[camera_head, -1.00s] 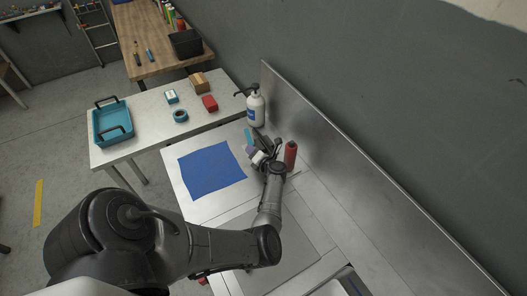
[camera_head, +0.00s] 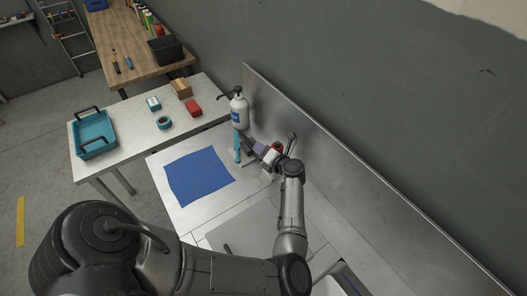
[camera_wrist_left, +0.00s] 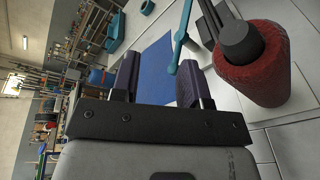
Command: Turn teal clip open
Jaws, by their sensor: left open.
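The teal clip (camera_head: 238,148) is a slim bar standing up at the back of the near bench, beside a red reel (camera_head: 278,147). In the left wrist view the teal clip (camera_wrist_left: 182,36) shows as a bar with a round joint, just beyond the right finger. The red reel (camera_wrist_left: 256,68), with a dark hub, is to its right. My left gripper (camera_head: 265,154) is close to both and partly hides the reel in the head view. In the wrist view the left gripper (camera_wrist_left: 158,75) is open, with nothing between its fingers. The right gripper is not seen.
A blue mat (camera_head: 198,177) lies on the near bench. A white pump bottle (camera_head: 239,110) stands behind the clip. A metal splash panel (camera_head: 330,170) borders the right side. A teal tray (camera_head: 94,136) and small items sit on the side table.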

